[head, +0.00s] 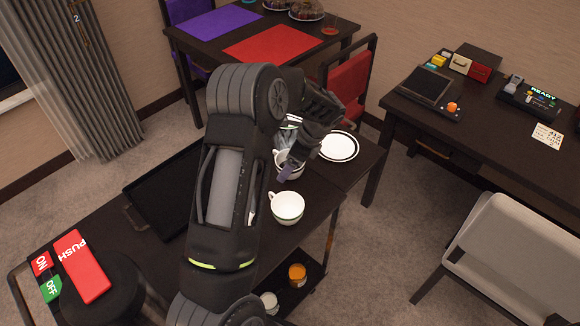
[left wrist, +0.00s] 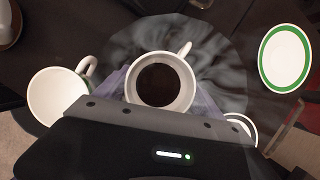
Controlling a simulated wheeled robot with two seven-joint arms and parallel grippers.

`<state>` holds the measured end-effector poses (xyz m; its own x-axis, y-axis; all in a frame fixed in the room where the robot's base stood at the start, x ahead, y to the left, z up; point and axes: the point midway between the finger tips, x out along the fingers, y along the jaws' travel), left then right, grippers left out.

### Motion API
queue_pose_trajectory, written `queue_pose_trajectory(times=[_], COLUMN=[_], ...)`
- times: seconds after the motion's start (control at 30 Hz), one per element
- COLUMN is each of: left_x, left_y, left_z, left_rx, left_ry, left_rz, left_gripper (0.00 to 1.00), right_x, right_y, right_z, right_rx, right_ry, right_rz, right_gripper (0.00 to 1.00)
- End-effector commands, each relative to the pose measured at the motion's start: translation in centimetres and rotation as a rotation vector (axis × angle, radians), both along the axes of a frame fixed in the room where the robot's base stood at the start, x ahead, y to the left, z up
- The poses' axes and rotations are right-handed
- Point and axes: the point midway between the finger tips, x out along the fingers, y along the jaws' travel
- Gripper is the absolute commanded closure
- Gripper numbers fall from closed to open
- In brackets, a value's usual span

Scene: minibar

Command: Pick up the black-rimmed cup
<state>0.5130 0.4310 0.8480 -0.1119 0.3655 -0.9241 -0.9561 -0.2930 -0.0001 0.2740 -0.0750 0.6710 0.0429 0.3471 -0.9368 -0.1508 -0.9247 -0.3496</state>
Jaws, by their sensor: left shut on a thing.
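The black-rimmed cup (head: 292,169) is on the dark cart, with dark liquid inside; my gripper partly covers it. In the left wrist view the cup (left wrist: 185,68) is upright, its handle toward the upper right. My left gripper (head: 289,160) is shut on the cup, with one finger on each side of it in the left wrist view. I cannot tell whether the cup is clear of the surface. My right gripper is not in view.
A green-banded white cup (head: 287,207) stands close by, also at left in the wrist view (left wrist: 55,98). A black-rimmed plate (head: 338,146) lies behind, to the right. A green-rimmed saucer (left wrist: 285,58) is at right in the wrist view. A black tray (head: 160,208) lies left.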

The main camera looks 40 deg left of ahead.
Motion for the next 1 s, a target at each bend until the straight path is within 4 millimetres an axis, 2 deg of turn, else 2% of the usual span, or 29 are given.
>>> queue_pose_trajectory(times=[0.6,1.0], left_x=[0.1,0.0], left_y=[0.0,0.0], left_z=[5.9,7.9], left_rx=[0.001,0.000], left_ry=[-0.003,0.000], left_rz=[0.001,0.001], left_gripper=[0.73,0.73], right_x=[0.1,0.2], right_y=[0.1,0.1], right_z=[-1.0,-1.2], right_rx=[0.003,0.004], right_ry=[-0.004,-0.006], right_rz=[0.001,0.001], right_gripper=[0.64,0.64])
